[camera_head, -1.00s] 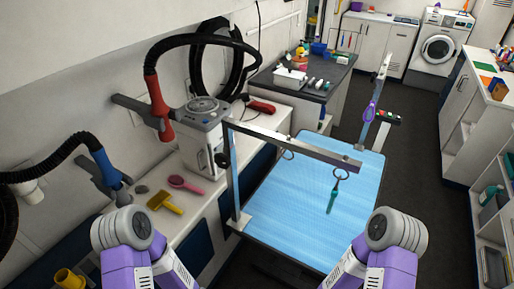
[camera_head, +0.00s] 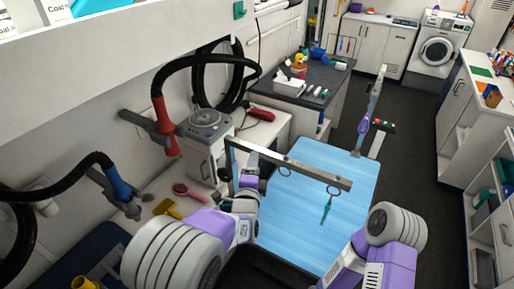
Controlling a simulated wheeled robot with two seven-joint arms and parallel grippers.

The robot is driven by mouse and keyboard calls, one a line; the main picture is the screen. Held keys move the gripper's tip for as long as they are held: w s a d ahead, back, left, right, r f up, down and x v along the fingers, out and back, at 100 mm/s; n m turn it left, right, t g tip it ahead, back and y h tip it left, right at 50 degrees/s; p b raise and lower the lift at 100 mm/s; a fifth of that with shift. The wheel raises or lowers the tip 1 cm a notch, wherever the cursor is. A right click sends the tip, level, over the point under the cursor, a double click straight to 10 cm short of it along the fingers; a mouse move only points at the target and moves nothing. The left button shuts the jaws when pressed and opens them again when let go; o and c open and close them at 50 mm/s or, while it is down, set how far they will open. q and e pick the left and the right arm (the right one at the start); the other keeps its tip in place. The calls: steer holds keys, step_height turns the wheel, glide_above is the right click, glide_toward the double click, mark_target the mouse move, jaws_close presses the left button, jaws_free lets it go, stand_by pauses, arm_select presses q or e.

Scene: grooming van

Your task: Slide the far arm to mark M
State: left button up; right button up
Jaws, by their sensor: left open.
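The far arm (camera_head: 374,95) is a grey upright at the far right edge of the blue grooming table (camera_head: 320,225). A purple loop (camera_head: 363,124) hangs on it. I cannot make out mark M. A nearer grey bar (camera_head: 300,170) crosses above the table from a post at the left edge. A ring and a teal item (camera_head: 326,211) hang from it. My left gripper (camera_head: 251,164) is open, small and partly hidden behind the near bar, beside its post and well left of the far arm. My right arm shows at the lower right; its gripper is out of view.
A dryer unit (camera_head: 207,135) and a pink brush (camera_head: 188,191) are on the left counter. A dark-topped cabinet (camera_head: 318,76) with bottles stands behind the table. A small box with coloured buttons (camera_head: 383,125) is next to the far arm. Dark floor is clear at right.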

mark_target(257, 148)
arm_select(q)
steer(key=w, duration=0.4)
steer(key=w+d, duration=0.1)
steer(key=w, duration=0.2)
steer(key=shift+w+f+p, duration=0.1)
steer(key=shift+f+p, duration=0.05)
steer(key=shift+p, duration=0.15)
jaws_close()
